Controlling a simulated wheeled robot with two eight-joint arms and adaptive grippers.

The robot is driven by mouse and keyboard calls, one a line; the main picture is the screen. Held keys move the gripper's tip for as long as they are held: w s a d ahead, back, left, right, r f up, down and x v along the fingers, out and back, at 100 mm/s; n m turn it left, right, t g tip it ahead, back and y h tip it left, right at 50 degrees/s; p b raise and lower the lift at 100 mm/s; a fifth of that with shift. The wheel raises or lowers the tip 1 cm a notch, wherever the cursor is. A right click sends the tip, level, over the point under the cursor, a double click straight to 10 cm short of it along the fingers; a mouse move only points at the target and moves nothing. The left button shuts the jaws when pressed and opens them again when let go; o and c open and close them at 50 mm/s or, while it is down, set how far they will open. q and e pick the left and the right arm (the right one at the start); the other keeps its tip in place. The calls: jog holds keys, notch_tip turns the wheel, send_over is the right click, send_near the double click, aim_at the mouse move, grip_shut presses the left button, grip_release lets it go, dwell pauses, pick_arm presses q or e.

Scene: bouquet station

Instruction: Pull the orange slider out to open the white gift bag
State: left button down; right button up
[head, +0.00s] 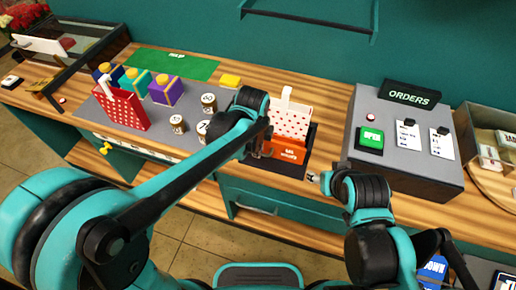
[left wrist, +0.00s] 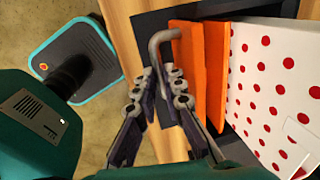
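The white gift bag with red dots (head: 291,119) stands upright behind the orange slider (head: 279,152) on a dark mat. In the left wrist view the dotted bag (left wrist: 270,85) is at the right, beside the orange slider (left wrist: 188,62), which has a grey bar handle (left wrist: 163,38). My left gripper (head: 262,148) is low at the slider's left side. In the left wrist view its fingertips (left wrist: 162,78) close in on both sides of the handle, which runs between them. My right gripper (head: 319,181) hangs over the table's front edge, right of the slider, apart from it; its opening is unclear.
A grey orders console (head: 400,178) with a green button stands to the right. At left, a grey mat holds a red dotted bag (head: 121,107), coloured gift boxes (head: 166,92) and several small cans (head: 177,124). A drawer (head: 257,208) lies below the table's front edge.

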pick_arm(q)
jog(key=s, duration=0.2)
jog(key=s+a+p, duration=0.1)
jog(key=s, duration=0.1)
jog(key=shift+s+a, duration=0.15)
jog(key=shift+a, duration=0.05)
jog(key=c, duration=1.9)
grip_release()
jog(key=r, duration=0.4)
jog(key=s+r, duration=0.1)
jog(key=r, duration=0.3)
jog(key=s+r, duration=0.1)
jog(key=r, duration=0.2)
jog(key=shift+a+r, duration=0.3)
jog(key=shift+r, duration=0.1)
